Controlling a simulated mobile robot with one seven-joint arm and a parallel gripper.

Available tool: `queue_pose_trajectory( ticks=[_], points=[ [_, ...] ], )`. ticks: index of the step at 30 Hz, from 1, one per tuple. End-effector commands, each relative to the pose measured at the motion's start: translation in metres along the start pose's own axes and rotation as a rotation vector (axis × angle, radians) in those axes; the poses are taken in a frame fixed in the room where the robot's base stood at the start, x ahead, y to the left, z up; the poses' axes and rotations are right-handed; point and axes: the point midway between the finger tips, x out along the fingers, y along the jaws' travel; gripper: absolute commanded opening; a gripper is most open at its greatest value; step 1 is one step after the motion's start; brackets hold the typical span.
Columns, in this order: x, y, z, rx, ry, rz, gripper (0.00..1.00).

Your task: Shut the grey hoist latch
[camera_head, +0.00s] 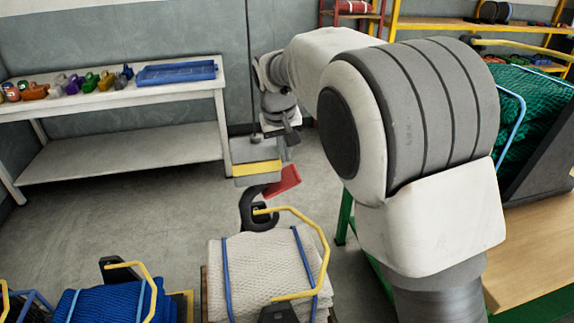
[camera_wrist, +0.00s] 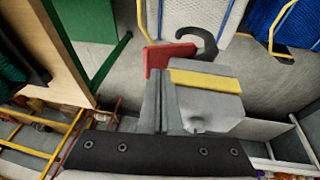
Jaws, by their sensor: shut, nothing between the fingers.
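The grey hoist block (camera_head: 256,160) with a yellow band hangs on a cable in the head view. It also shows in the wrist view (camera_wrist: 208,105). A dark hook (camera_head: 250,212) hangs below it, and the hook shows in the wrist view (camera_wrist: 204,42). A red latch flap (camera_head: 284,182) sticks out at a tilt from the block's lower right in the head view. In the wrist view the flap (camera_wrist: 168,58) lies just beyond the fingertips of my gripper (camera_wrist: 160,78). My gripper is shut and empty beside the block. I cannot tell whether it touches the flap.
Below the hook stands a pale net bundle (camera_head: 255,262) with a yellow handle bar (camera_head: 309,222). A blue net bundle (camera_head: 105,302) is to its left. A white workbench (camera_head: 110,97) with a blue tray (camera_head: 176,73) is at the back left. A wooden table (camera_head: 530,280) is at the right.

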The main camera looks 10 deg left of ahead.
Motion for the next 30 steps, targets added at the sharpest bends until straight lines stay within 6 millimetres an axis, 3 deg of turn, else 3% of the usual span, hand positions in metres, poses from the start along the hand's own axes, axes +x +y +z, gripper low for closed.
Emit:
queue_pose_trajectory(
  ticks=[9,15,30],
  points=[
    [0.06,0.0,0.002,0.0,-0.003,0.0,0.0],
    [0.085,0.0,0.001,0.0,-0.002,0.0,0.0],
    [0.092,0.0,0.0,0.0,0.0,-0.002,0.0]
  ],
)
